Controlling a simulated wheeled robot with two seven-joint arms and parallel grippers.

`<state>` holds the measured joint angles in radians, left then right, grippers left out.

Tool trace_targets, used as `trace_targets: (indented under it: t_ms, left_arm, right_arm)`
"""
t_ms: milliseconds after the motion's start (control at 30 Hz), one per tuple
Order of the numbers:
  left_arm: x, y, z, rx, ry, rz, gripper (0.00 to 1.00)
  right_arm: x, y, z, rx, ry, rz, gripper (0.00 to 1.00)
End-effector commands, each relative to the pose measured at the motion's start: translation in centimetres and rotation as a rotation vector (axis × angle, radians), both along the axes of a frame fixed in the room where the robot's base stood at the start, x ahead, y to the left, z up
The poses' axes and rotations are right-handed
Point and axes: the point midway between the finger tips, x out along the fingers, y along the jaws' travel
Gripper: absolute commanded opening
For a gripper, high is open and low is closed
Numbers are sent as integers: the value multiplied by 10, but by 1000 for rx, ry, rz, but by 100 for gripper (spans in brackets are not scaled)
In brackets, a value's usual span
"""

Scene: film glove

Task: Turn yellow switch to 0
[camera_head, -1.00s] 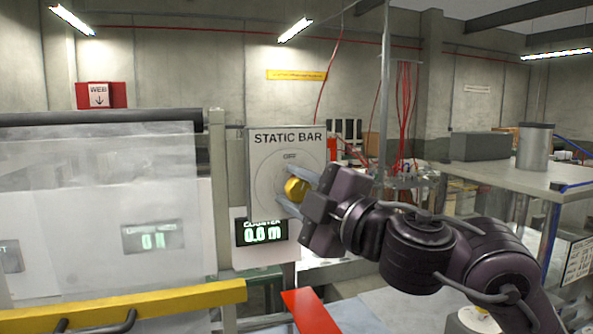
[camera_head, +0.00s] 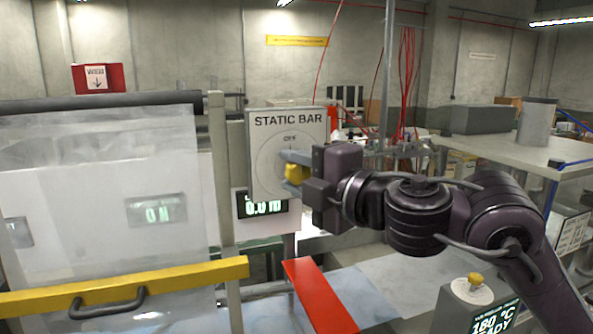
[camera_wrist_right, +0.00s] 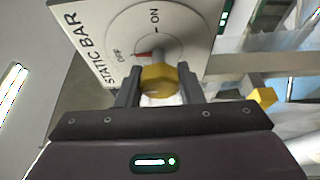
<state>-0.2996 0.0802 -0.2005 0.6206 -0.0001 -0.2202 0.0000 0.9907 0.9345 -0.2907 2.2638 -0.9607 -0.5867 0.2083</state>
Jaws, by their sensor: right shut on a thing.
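The yellow switch (camera_head: 296,174) is a faceted knob on the front of the pale STATIC BAR panel (camera_head: 262,150). It also shows in the right wrist view (camera_wrist_right: 158,80), in front of a round dial (camera_wrist_right: 186,22) marked ON and OFF. A red pointer (camera_wrist_right: 143,54) on the dial points toward the OFF mark. My right gripper (camera_head: 300,172) is shut on the yellow switch, with one finger on each side of it in the wrist view (camera_wrist_right: 159,88). The fingers partly hide the knob in the head view. My left gripper is not in view.
A counter display (camera_head: 262,206) sits just below the panel. A yellow bar with a handle (camera_head: 125,286) and a clear sheet are at left. A red bar (camera_head: 318,296) lies below the gripper. A grey box with another yellow knob (camera_head: 476,279) stands at lower right.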

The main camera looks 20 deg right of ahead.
Motion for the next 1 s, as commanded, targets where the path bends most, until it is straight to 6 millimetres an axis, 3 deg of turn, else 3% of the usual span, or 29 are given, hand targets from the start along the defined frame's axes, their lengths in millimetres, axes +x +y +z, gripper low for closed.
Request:
trace_targets:
  t_ms: [167, 200, 367, 700, 1000]
  left_arm:
    - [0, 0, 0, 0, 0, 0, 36]
    - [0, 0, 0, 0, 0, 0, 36]
    - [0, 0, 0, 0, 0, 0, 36]
    - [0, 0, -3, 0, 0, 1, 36]
    - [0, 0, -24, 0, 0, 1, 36]
  right_arm:
    - [0, 1, -2, -6, 3, 2, 11]
    - [0, 1, -2, -6, 3, 2, 35]
    - [0, 1, -2, -4, 2, 1, 55]
    - [-4, -2, -1, -2, -1, 0, 55]
    - [-47, -22, -4, -7, -4, -3, 55]
